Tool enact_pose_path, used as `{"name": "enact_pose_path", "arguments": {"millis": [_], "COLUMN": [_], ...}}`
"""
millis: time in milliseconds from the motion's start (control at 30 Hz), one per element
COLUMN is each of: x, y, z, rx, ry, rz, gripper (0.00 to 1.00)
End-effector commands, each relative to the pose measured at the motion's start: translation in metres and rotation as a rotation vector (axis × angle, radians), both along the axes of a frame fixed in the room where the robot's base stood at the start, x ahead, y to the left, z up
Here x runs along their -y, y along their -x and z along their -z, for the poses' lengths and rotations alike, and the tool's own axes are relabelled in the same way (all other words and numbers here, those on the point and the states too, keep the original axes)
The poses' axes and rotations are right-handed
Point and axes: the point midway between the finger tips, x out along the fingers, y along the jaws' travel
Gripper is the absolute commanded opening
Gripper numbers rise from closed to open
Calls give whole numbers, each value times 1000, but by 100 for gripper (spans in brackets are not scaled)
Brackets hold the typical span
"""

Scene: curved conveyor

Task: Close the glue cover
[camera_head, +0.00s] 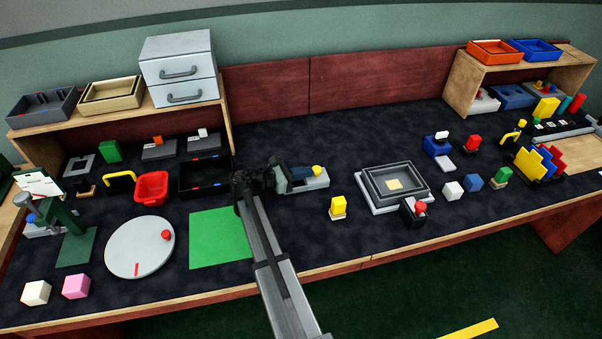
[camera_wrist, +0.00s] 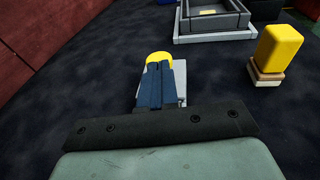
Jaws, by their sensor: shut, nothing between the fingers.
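A light grey block (camera_head: 316,184) with a rounded yellow part (camera_head: 317,170) on it sits in the middle of the dark table; I take it for the glue unit. My gripper (camera_head: 306,172) reaches over it from the left, its dark blue fingers shut together. In the wrist view the fingers (camera_wrist: 158,68) point at the yellow part (camera_wrist: 158,57), very close to it; whether they touch I cannot tell. The grey block (camera_wrist: 181,82) shows beside the fingers, mostly hidden by them. I cannot make out a separate cover or whether it is open.
A yellow block on a wooden base (camera_head: 338,206) stands to the right, before a grey square tray (camera_head: 376,199). A black open box (camera_head: 190,190) and a green mat (camera_head: 215,240) lie to the left. The table is clear behind the grey block.

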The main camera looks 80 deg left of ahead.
Motion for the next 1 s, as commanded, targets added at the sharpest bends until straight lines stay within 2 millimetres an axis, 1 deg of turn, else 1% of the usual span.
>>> {"name": "enact_pose_path", "arguments": {"millis": [33, 100, 167, 267, 367, 700, 900, 1000], "x": [0, 1, 1, 2, 5, 15, 19, 20], "y": [-8, -7, -4, 8, 25, 93, 122, 130], "z": [-1, -1, -1, -3, -6, -15, -20, -22], "rx": [4, 4, 4, 4, 3, 1, 1, 1], "ry": [1, 1, 0, 0, 0, 0, 0, 0], "rz": [9, 9, 9, 7, 3, -1, -1, -1], "gripper": [0, 0, 0, 0, 0, 0, 0, 0]}}
